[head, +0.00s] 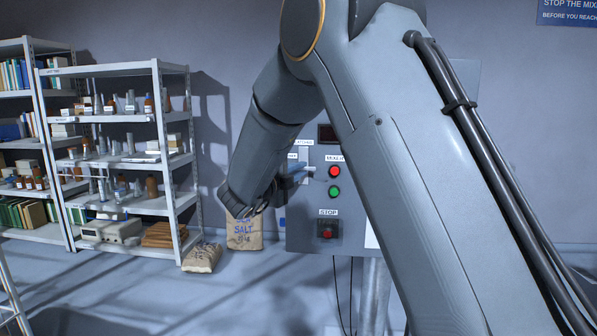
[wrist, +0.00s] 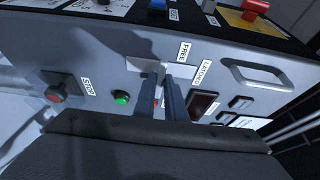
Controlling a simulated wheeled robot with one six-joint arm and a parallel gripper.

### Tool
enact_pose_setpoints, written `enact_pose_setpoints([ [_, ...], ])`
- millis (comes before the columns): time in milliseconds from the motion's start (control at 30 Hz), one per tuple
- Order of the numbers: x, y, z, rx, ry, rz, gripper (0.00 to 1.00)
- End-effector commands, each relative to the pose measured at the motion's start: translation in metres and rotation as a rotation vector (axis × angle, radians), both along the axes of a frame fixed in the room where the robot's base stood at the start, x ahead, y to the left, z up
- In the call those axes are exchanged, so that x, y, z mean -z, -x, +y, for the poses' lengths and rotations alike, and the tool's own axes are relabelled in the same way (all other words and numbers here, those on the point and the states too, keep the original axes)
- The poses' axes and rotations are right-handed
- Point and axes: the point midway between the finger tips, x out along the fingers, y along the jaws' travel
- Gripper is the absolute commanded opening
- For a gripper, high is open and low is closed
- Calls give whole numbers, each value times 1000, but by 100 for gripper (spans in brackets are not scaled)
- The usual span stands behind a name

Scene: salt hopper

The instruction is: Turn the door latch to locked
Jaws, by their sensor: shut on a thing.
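The door latch (wrist: 146,65) shows in the wrist view as a pale plate and lever on the grey control panel, beside a label reading FREE (wrist: 184,53). My gripper (wrist: 164,80) is shut on the latch lever, with a finger on each side of it; the fingers hide much of the lever. In the head view my gripper (head: 296,174) reaches the panel (head: 300,222) from the left, just below a small label, and its hold is too small to make out there.
A red button (head: 334,171), a green button (head: 335,191) and a STOP button (head: 327,231) sit close by on the panel. A metal handle (wrist: 255,75) lies beyond the labels. A salt sack (head: 244,235) and shelves (head: 110,118) stand to the left.

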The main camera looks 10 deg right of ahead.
Motion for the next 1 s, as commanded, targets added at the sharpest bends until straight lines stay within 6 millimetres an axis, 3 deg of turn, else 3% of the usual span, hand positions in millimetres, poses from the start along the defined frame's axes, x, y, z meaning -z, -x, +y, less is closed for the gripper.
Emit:
enact_pose_setpoints([
  [367, 3, 0, 0, 0, 101, 34, 0],
  [1000, 7, 1, -2, 0, 646, 213, 0],
])
